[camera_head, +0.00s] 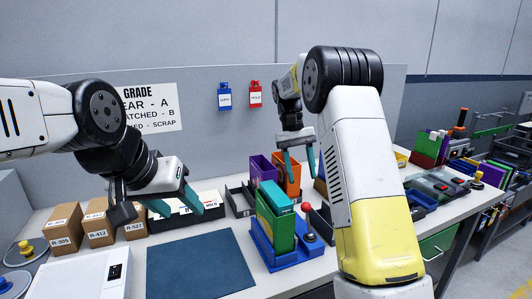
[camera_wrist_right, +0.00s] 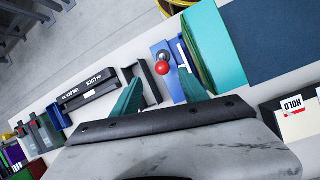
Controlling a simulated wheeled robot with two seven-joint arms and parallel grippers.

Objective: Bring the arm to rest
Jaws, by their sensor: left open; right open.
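My left gripper (camera_head: 180,205) is in the head view, its teal fingers apart and nothing between them. It hangs above the table, left of centre, near the blue mat (camera_head: 200,265). My right gripper (camera_head: 300,172) points down beyond the upright boxes, its teal fingers apart and empty. In the right wrist view the right gripper (camera_wrist_right: 160,95) shows its two fingers spread, with a red ball knob (camera_wrist_right: 162,68) seen beyond the gap. My right arm's large white and yellow link (camera_head: 375,200) hides part of the table behind it.
A blue holder (camera_head: 290,258) with a green box (camera_head: 273,228) and the red-knobbed lever (camera_head: 306,208) stands near the centre. Purple (camera_head: 262,168) and orange (camera_head: 287,175) boxes stand behind. Cardboard boxes (camera_head: 97,228) sit at left. A grey partition (camera_head: 210,135) rises behind the table.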

